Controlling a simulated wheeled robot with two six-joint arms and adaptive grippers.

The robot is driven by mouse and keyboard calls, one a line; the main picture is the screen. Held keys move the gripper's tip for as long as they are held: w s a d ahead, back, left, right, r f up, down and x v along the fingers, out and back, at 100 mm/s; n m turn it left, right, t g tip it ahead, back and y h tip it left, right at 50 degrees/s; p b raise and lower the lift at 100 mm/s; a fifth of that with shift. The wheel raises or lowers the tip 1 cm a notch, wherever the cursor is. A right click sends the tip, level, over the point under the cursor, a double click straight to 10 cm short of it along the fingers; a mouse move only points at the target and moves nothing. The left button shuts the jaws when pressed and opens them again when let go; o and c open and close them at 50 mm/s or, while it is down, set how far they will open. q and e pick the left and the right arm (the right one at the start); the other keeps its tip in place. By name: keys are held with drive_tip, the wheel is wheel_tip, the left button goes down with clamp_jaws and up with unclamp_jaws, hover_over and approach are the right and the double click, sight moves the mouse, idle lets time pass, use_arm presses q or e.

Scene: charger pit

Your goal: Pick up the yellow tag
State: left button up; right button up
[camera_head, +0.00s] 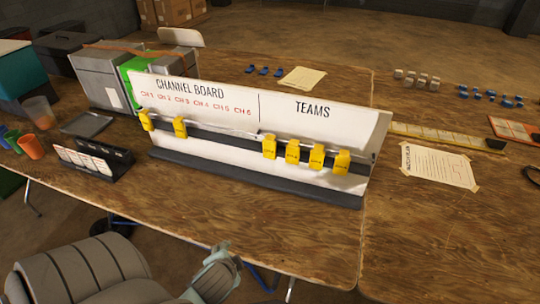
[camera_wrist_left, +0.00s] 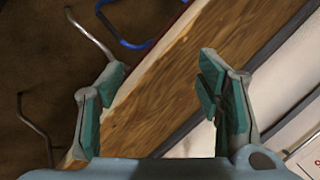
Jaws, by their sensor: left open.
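Several yellow tags hang on the rail of the white channel board (camera_head: 200,98). One yellow tag (camera_head: 145,120) is at the far left end and another yellow tag (camera_head: 180,127) is just right of it. A group of yellow tags (camera_head: 292,151) hangs on the right half, under the word TEAMS. My left gripper (camera_head: 222,262) is at the front edge of the table, in front of the board and apart from all tags. In the left wrist view the gripper (camera_wrist_left: 160,82) is open and empty, with bare wood between its teal pads. My right gripper is out of view.
The wooden table (camera_head: 250,228) is clear in front of the board. A black card holder (camera_head: 95,165) and an orange cup (camera_head: 31,147) stand to the left. A taped paper (camera_head: 437,166) lies at the right. Grey bins (camera_head: 105,72) stand behind the board.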

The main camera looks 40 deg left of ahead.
use_arm(q)
drive_tip(key=w+a+r+m+t+y, duration=0.4)
drive_tip(key=w+a+r+m, duration=0.2)
drive_tip(key=a+r+m, duration=0.15)
drive_tip(key=m+t+h, duration=0.3)
drive_tip(key=m+t, duration=0.4)
drive_tip(key=m, duration=1.3)
approach(269, 148)
drive_tip(key=x, duration=0.4)
drive_tip(key=b+x, duration=0.1)
drive_tip(key=x, duration=0.3)
drive_tip(key=shift+w+f, duration=0.1)
drive_tip(key=shift+f, duration=0.15)
drive_tip(key=c, duration=1.1)
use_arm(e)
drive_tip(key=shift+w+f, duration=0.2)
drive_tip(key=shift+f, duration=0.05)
use_arm(q)
drive_tip(key=shift+r, duration=0.15)
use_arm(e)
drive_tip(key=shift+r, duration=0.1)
